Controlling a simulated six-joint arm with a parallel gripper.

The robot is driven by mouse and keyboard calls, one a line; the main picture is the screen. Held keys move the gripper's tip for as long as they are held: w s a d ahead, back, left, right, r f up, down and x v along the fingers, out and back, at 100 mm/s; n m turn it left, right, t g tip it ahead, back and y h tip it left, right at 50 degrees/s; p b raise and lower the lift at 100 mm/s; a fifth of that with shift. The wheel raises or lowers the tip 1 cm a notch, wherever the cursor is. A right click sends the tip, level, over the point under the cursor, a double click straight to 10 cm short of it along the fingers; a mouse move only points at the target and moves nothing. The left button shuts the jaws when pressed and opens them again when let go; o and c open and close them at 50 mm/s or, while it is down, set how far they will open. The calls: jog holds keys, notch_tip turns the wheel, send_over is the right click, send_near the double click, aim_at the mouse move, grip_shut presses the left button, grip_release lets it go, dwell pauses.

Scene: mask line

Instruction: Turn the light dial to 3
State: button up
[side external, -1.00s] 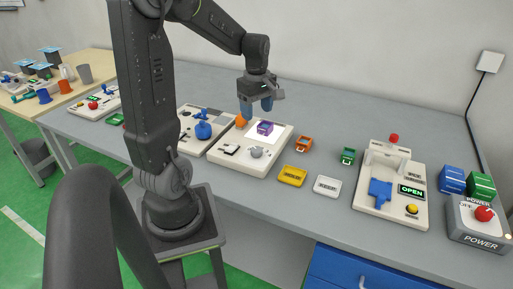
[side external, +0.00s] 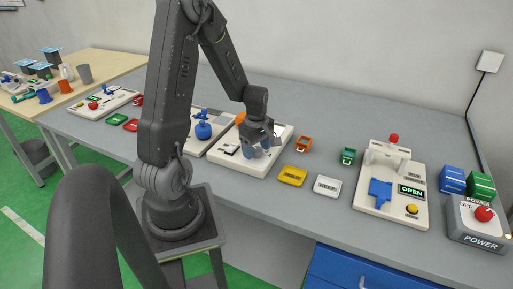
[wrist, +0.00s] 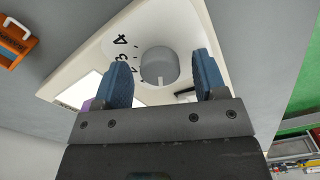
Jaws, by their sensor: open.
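The light dial (wrist: 158,66) is a grey round knob on a white panel (wrist: 96,52), with black numbers beside it in the wrist view; 4 and 3 can be read. A small white mark shows on the knob's near side. My gripper (wrist: 165,75) is open, with one blue finger on each side of the dial. I cannot tell whether the fingers touch it. In the side view my gripper (side external: 258,150) is low over the front of the panel (side external: 229,160) and hides the dial.
A yellow tray (side external: 293,176) and a white tray (side external: 327,187) lie right of the panel. An orange part (side external: 304,144) and a green part (side external: 347,156) stand behind them. A board with a blue knob (side external: 203,130) is at left.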

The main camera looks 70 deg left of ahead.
jog(key=c, duration=0.9)
jog(key=m, duration=1.3)
jog(key=shift+m, duration=2.3)
